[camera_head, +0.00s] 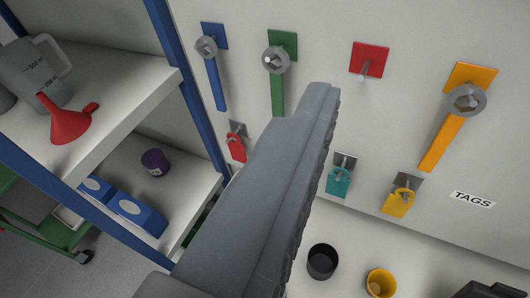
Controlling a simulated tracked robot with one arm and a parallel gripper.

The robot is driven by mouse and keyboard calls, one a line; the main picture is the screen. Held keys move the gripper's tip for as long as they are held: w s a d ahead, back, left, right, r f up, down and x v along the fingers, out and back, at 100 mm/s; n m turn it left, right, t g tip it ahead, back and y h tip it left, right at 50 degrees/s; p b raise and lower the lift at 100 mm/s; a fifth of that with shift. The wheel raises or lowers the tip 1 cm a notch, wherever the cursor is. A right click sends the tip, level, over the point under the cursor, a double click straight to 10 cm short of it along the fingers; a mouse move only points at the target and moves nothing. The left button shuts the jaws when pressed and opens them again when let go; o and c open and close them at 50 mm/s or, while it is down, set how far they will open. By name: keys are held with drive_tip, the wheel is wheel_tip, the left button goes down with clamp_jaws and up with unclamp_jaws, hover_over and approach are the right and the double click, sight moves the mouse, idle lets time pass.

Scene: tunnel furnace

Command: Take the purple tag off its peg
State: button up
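No purple tag shows in this view. My gripper (275,185) fills the middle as one long grey finger with a ridged edge, pointing up towards the wall. A red tag (236,148) hangs on a peg left of the finger. A teal tag (338,181) and a yellow tag (398,203) hang on pegs to its right. The finger covers the wall between the red and teal tags, so anything there is hidden. A "TAGS" label (472,199) is on the wall at the right.
Above the tags hang a blue wrench (215,80), a green wrench (277,85) and an orange wrench (445,135); a red plate (369,58) has a bare peg. A blue-framed shelf (150,105) stands left. Black (322,262) and yellow (380,282) cups stand below.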

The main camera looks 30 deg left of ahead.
drive_tip(key=w+a+f+y+b, duration=0.1)
drive_tip(key=w+a+f, duration=0.55)
drive_tip(key=f, duration=0.35)
drive_tip(key=w+a+f+y, duration=0.1)
drive_tip(key=w+a+f, duration=0.55)
drive_tip(key=f, duration=0.35)
drive_tip(key=a+f+t+h, duration=0.1)
drive_tip(key=a+f+h, duration=0.1)
drive_tip(key=f, duration=0.8)
drive_tip(key=a+f+h, duration=0.2)
drive_tip(key=f, duration=0.7)
drive_tip(key=w+b, duration=0.1)
drive_tip(key=w, duration=0.8)
drive_tip(key=shift+d+f+m, duration=0.4)
drive_tip(key=shift+d+f, duration=0.05)
drive_tip(key=c, duration=0.8)
drive_tip(key=shift+c, duration=0.2)
